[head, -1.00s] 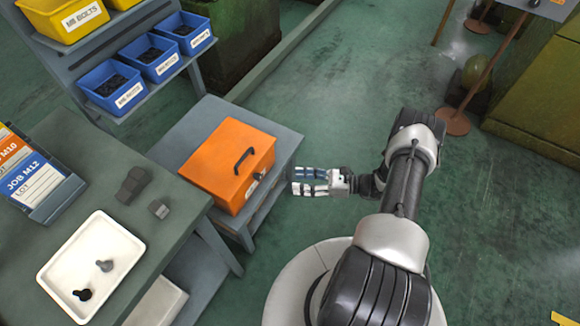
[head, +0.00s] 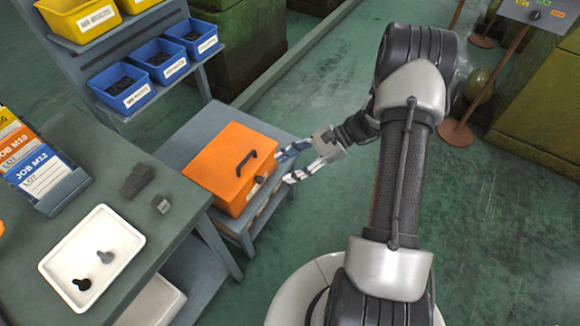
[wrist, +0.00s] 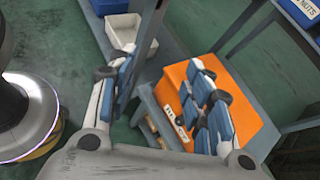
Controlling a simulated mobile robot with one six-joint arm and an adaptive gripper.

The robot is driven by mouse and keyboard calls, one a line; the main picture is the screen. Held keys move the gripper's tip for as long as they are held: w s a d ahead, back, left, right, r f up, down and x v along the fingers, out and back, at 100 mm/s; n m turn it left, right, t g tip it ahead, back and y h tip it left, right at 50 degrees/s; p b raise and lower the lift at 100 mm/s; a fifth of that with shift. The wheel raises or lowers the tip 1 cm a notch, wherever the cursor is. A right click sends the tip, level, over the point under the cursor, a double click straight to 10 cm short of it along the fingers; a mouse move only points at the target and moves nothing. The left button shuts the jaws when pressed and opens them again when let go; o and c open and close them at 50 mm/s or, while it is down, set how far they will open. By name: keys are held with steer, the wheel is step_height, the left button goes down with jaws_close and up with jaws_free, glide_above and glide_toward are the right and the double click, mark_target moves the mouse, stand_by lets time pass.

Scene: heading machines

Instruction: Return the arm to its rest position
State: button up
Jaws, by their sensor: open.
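My gripper (head: 286,163) is open and empty, just right of the orange box in the head view. In the wrist view my gripper (wrist: 160,88) shows its two blue-padded fingers spread apart, with nothing between them. The orange box (head: 225,170) with a dark handle on its closed lid sits on a small grey stand (head: 195,122). The box (wrist: 178,90) also shows behind the right finger in the wrist view. I cannot tell whether a fingertip touches the box.
Blue bins (head: 122,90) and yellow bins (head: 75,14) stand on a rack behind. Green floor (head: 320,95) is open beyond my arm.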

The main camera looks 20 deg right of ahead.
steer(key=shift+s+a+r, duration=0.1)
steer(key=shift+r, duration=0.15)
stand_by(0.4)
steer(key=s+a+r+n+g+h, duration=0.1)
steer(key=s+a+r+n+h, duration=0.25)
steer(key=r, duration=0.45)
steer(key=s+a+r+n+g+h, duration=0.2)
steer(key=s+a+r+n, duration=0.1)
steer(key=r+n, duration=0.3)
steer(key=s+r+n+t+h, duration=0.6)
steer(key=s+r, duration=0.4)
steer(key=s, duration=0.3)
steer(key=shift+s+r+n+h, duration=0.25)
steer(key=shift+n+h, duration=0.2)
steer(key=shift+n, duration=0.7)
steer(key=shift+w+a+r, duration=0.1)
steer(key=shift+c, duration=0.5)
